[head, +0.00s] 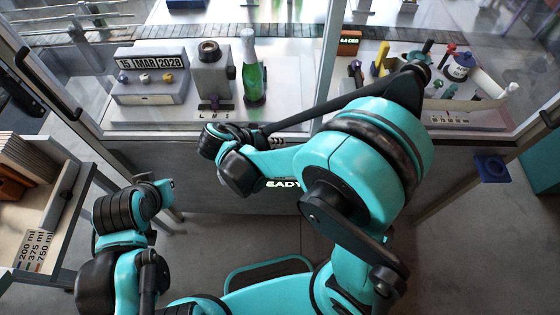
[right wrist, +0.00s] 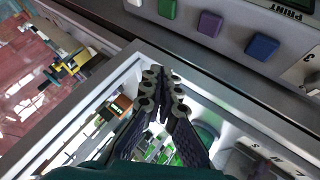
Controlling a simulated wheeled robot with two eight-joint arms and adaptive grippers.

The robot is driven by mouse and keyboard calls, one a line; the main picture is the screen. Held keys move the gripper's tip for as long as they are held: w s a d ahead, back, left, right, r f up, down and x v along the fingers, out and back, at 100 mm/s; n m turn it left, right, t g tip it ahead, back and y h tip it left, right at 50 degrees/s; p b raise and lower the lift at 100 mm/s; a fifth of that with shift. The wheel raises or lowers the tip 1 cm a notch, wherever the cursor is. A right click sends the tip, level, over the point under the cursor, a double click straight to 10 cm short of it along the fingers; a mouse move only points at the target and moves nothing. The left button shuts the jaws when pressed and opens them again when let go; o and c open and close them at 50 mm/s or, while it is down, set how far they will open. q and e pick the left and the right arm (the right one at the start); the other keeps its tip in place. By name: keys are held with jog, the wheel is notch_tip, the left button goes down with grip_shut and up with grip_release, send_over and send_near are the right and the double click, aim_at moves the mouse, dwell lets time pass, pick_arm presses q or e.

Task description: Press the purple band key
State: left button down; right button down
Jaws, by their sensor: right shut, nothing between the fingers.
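The purple key (right wrist: 209,24) is a raised square button on a grey panel at the top of the right wrist view. A green key (right wrist: 167,8) sits to its left and a blue key (right wrist: 262,46) to its right. My right gripper shows in the right wrist view (right wrist: 163,80), shut and empty, its dark fingertips below the purple key in the picture and apart from it. In the head view the right gripper (head: 240,172) is near the machine front, its fingertips not clear. The keys are not visible there. My left arm shows at lower left, without its fingers.
Behind the window frame stand a date block (head: 150,88), a grey device (head: 212,78) and a green bottle (head: 254,84). Several tools lie to the right. A shelf (head: 70,205) stands at left.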

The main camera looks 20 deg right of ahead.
notch_tip(320, 180, down, 8)
jog(key=b, duration=0.6)
jog(key=shift+r, duration=0.1)
jog(key=shift+f+b, duration=0.45)
jog(key=shift+b, duration=0.05)
dwell(0.7)
jog(key=shift+f+b, duration=0.4)
jog(key=shift+b, duration=0.05)
jog(key=shift+f+b, duration=0.5)
jog(key=shift+f, duration=0.05)
dwell(0.5)
dwell(0.3)
jog(key=shift+r+p, duration=0.7)
jog(key=shift+r, duration=0.3)
